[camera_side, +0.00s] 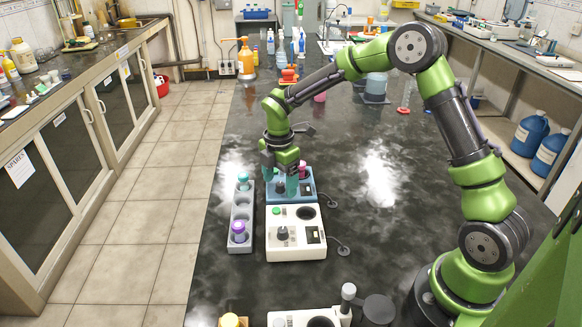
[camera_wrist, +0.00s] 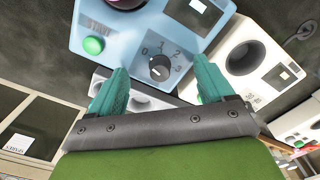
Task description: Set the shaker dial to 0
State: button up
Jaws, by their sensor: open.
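The blue shaker (camera_side: 309,184) stands on the dark bench, partly hidden by my gripper in the side view. In the wrist view its blue top (camera_wrist: 115,25) shows a green START button (camera_wrist: 93,45) and a dark dial (camera_wrist: 159,69) with printed numbers around it. I cannot tell which number the dial points to. My gripper (camera_side: 281,187) is over the left part of the shaker.
A white device (camera_side: 294,246) with a dark knob stands right in front of the blue shaker. A grey rack (camera_side: 241,212) with capped tubes stands to its left. A magenta vessel (camera_side: 303,169) sits on the blue shaker. The bench to the right (camera_side: 375,200) is mostly clear.

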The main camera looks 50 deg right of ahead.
aim_at(279, 184)
jog(key=shift+r, duration=3.5)
jog(key=shift+m, duration=0.5)
jog(key=m, duration=0.1)
jog(key=s+m, duration=0.2)
jog(key=shift+a+f+m, duration=0.25)
jog(key=shift+f+m, duration=0.05)
jog(key=shift+f, duration=0.1)
jog(key=s+a+r+m+t, duration=0.1)
jog(key=s+r+m+t, duration=0.1)
jog(key=s+r+m, duration=0.2)
jog(key=s+a+r+m+t+y, duration=0.1)
jog(key=s+r+m+t, duration=0.1)
jog(key=s+r+m, duration=0.2)
jog(key=s+a+r+m+t+y, duration=0.1)
jog(key=s+r+m+t, duration=0.2)
jog(key=s, duration=1)
notch_tip(279, 184, up, 2)
jog(key=m, duration=0.5)
jog(key=shift+a, duration=0.25)
